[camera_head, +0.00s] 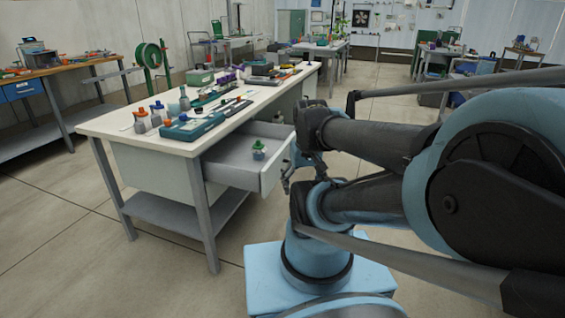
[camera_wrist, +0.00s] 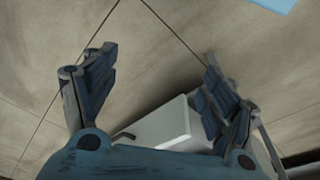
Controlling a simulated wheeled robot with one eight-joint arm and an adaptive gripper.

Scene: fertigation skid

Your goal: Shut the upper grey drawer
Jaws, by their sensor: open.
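The grey drawer (camera_head: 226,161) stands pulled out from under the white-topped workbench, in the middle of the head view. A small bottle with a green cap (camera_head: 259,150) stands inside it. In the wrist view, a pale box-like part (camera_wrist: 165,126), likely the drawer front, shows low between the fingers, with a dark curved handle (camera_wrist: 124,136) on its left. My gripper (camera_wrist: 156,82) is open, its two fingers spread wide with nothing held.
The workbench top (camera_head: 103,123) holds bottles, a teal case (camera_head: 192,126) and several tools. A grey lower shelf (camera_head: 165,205) lies under it. My arm fills the right of the head view. Bare concrete floor (camera_head: 60,240) is free at the left front.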

